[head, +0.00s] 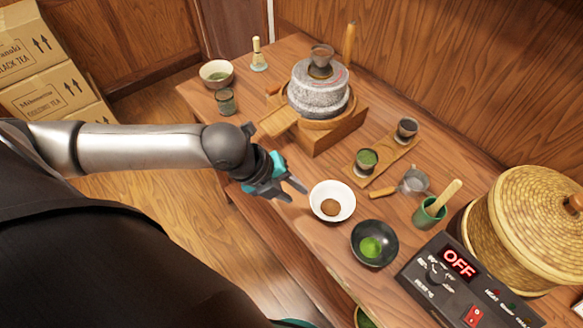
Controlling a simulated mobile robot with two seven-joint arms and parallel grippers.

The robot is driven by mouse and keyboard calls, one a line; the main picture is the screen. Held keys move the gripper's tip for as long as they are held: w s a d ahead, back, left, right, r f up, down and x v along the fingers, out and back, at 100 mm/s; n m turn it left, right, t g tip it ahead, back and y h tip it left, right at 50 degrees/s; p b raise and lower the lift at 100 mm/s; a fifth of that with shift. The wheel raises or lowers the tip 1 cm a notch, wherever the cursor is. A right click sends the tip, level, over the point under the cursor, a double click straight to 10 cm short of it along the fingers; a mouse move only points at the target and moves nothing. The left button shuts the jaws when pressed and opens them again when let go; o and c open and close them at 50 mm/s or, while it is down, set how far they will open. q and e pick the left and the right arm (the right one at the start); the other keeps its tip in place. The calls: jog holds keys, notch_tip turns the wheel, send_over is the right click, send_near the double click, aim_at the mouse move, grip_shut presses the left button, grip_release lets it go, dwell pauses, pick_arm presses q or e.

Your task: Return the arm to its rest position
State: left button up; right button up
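My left arm reaches in from the left. Its gripper (298,194) is over the table's front edge, just left of the white bowl (345,213). Its two fingers are spread apart with nothing between them. The white bowl holds a small heap of brown powder (330,207). The dark bowl (388,258) beside it holds green powder (371,247). My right gripper is not in view; only a sliver of teal shows at the bottom edge.
The wooden table (300,234) carries a stone mill (318,95), a wooden tray (383,178) with two cups, a strainer (414,181), a green cup (428,217), a lidded basket (525,225) and a control box (440,290) reading OFF. Cartons (45,90) stand at left. Open floor lies between.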

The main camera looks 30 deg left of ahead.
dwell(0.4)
pick_arm(q)
jog(key=s+d+n+t, duration=0.1)
jog(key=s+d+n, duration=0.2)
jog(key=d+n, duration=0.6)
jog(key=s+a+n+g+y, duration=0.2)
jog(key=s+a+n+y, duration=0.35)
jog(key=n, duration=1.05)
jog(key=s+a+f+g+h+b, duration=0.1)
jog(key=s+f+b, duration=0.15)
jog(key=f, duration=1.15)
jog(key=s+a+f+h+b, duration=0.1)
jog(key=f+b, duration=0.2)
jog(key=f, duration=1.2)
jog(key=s+a+f+m+g+b, duration=0.1)
jog(key=s+f+b, duration=0.4)
jog(key=s+f, duration=0.9)
notch_tip(320, 180, down, 5)
jog(key=shift+s+a+r+b, duration=0.2)
jog(key=shift+s+a+b, duration=0.2)
jog(key=shift+a, duration=0.25)
